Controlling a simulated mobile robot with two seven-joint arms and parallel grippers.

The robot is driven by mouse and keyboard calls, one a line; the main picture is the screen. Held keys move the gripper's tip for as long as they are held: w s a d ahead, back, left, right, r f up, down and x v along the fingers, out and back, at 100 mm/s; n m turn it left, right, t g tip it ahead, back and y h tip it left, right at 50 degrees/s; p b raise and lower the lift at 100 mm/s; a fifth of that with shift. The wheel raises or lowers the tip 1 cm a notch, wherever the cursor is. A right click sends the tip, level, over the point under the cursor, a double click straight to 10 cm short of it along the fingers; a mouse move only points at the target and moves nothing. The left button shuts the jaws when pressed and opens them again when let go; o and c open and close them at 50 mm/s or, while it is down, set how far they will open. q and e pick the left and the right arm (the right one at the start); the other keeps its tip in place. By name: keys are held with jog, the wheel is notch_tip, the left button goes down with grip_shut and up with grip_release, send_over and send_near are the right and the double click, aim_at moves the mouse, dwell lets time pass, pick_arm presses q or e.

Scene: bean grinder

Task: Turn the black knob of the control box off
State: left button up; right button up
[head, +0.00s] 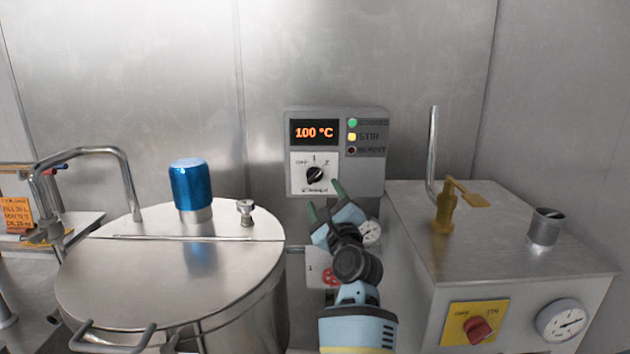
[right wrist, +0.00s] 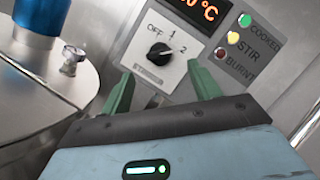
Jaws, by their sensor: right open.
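The grey control box (head: 376,190) is fixed to the metal wall, with an orange "100 °C" display. Its black knob (head: 315,173) sits on a white plate marked OFF, 1 and 2. The knob's handle is slanted and seems to point towards 2; it also shows in the right wrist view (right wrist: 159,51). My right gripper (head: 324,198) is open and empty, just below and in front of the knob. In the right wrist view its green fingers (right wrist: 161,85) stand apart, with the knob beyond and between them, apparently untouched. My left gripper is not in view.
A steel pot (head: 160,285) with a blue cylinder (head: 191,186) on its lid stands left. A steel box (head: 520,225) with a yellow valve, red switch (head: 479,328) and gauge stands right. Indicator lights (head: 352,137) sit beside the knob. Wall above is clear.

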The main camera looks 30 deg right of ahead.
aim_at(315, 180)
jog(key=x, duration=0.7)
jog(key=shift+w, duration=0.2)
jog(key=c, duration=1)
